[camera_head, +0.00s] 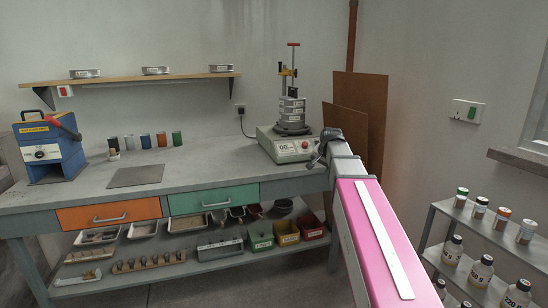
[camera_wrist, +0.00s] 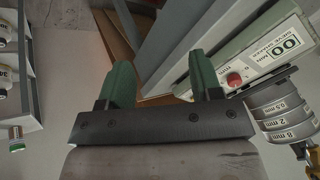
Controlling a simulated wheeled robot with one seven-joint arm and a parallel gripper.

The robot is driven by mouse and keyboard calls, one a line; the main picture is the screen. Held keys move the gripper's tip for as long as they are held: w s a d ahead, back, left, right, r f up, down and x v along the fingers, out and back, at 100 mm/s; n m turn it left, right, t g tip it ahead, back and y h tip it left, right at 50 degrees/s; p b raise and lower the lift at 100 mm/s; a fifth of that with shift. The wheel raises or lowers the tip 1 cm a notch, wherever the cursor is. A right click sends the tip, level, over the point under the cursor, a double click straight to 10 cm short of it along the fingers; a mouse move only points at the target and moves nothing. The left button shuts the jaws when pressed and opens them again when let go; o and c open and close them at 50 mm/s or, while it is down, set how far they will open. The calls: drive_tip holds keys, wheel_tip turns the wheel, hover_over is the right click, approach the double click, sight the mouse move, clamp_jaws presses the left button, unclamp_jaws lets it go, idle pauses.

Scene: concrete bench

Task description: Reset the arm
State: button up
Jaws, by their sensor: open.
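My arm reaches forward from the lower right in the head view, with a pink link nearest the camera. My gripper (camera_head: 322,150) is at its far end, beside the right end of the bench and near the sieve shaker; its fingers are hard to make out there. In the wrist view my gripper (camera_wrist: 162,85) shows two green fingers set well apart. Nothing is between them. The picture there is turned, with the sieve shaker (camera_wrist: 245,72) at the right and its sieve stack (camera_wrist: 280,108) below it.
The bench (camera_head: 205,165) carries a blue machine (camera_head: 48,148), several small jars and a grey plate (camera_head: 136,176) at left. The sieve shaker (camera_head: 285,146) stands at its right end. A bottle rack (camera_head: 470,235) stands at the right. Brown boards (camera_head: 362,100) lean on the wall.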

drive_tip(key=s+f+n+g, duration=0.3)
drive_tip(key=s+f, duration=1)
drive_tip(key=f, duration=0.2)
drive_tip(key=s+f+n+g+h, duration=0.1)
drive_tip(key=s+f+n+g, duration=0.2)
drive_tip(key=s+f, duration=1)
wheel_tip(320, 180, down, 3)
drive_tip(key=shift+s+a+n, duration=0.3)
drive_tip(key=shift+s+a, duration=0.05)
drive_tip(key=shift+a, duration=0.05)
